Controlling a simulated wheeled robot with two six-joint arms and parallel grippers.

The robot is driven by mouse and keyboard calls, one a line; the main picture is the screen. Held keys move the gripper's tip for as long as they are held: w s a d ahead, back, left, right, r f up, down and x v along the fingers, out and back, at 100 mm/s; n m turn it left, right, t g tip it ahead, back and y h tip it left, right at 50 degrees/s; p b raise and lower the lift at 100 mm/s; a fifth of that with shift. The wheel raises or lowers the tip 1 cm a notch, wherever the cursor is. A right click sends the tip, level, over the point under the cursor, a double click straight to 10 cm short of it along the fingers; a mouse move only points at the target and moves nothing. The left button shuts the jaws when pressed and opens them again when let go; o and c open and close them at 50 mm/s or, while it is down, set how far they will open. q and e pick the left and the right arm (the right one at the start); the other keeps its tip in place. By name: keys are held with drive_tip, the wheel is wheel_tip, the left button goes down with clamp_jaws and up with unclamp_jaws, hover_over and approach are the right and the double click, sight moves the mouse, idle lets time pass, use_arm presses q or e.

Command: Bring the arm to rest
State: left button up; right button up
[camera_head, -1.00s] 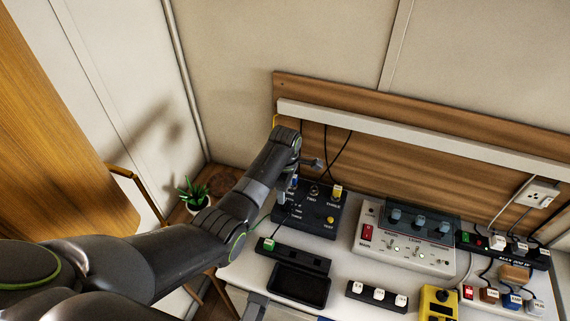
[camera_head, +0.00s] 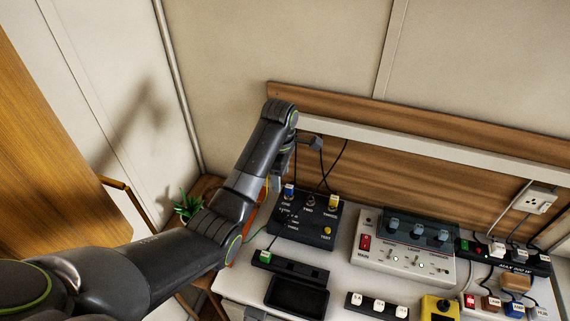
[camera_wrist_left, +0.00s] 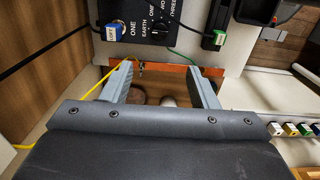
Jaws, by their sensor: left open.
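My left arm comes in from the left in the head view and reaches up over the back left of the desk. A dark box (camera_head: 305,221) with labelled sockets, a blue plug and a yellow plug sits on the desk below the gripper. My right gripper does not show.
A light grey unit (camera_head: 372,258) with a red switch stands right of the dark box. A black tray (camera_head: 296,295), a white-switch strip (camera_head: 376,306), a yellow box (camera_head: 438,308) and power strips fill the desk front and right. A potted plant (camera_head: 187,204) stands left behind my arm.

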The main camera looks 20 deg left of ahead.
use_arm(q)
drive_tip(key=s+a+f+m+t, duration=0.1)
drive_tip(key=s+a+f+m, duration=0.35)
drive_tip(key=s, duration=0.45)
drive_tip(key=s+a+f+m+t, duration=0.1)
drive_tip(key=s+a+f+m, duration=0.3)
drive_tip(key=s+f, duration=0.3)
drive_tip(key=s+a+r+m+t+y, duration=0.1)
drive_tip(key=s+r+m, duration=0.15)
drive_tip(key=s, duration=0.45)
drive_tip(key=s+a+r+m, duration=0.1)
drive_tip(key=s+a+m, duration=0.15)
drive_tip(key=s, duration=0.45)
drive_tip(key=s+a+r+m+t+y, duration=0.1)
drive_tip(key=s+r+m, duration=0.1)
drive_tip(key=s+m, duration=0.35)
wheel_tip(320, 180, down, 29)
drive_tip(key=s+a+n+g+b, duration=0.2)
drive_tip(key=b, duration=0.2)
drive_tip(key=s+d+f+b, duration=0.1)
drive_tip(key=s+f+b, duration=0.1)
drive_tip(key=s+f, duration=0.5)
drive_tip(key=s+d+f+h+b, duration=0.1)
drive_tip(key=s+f, duration=0.7)
drive_tip(key=f, duration=0.4)
drive_tip(key=shift+f+g+b, duration=0.25)
drive_tip(key=shift+g+b, duration=0.1)
drive_tip(key=shift+g, duration=0.05)
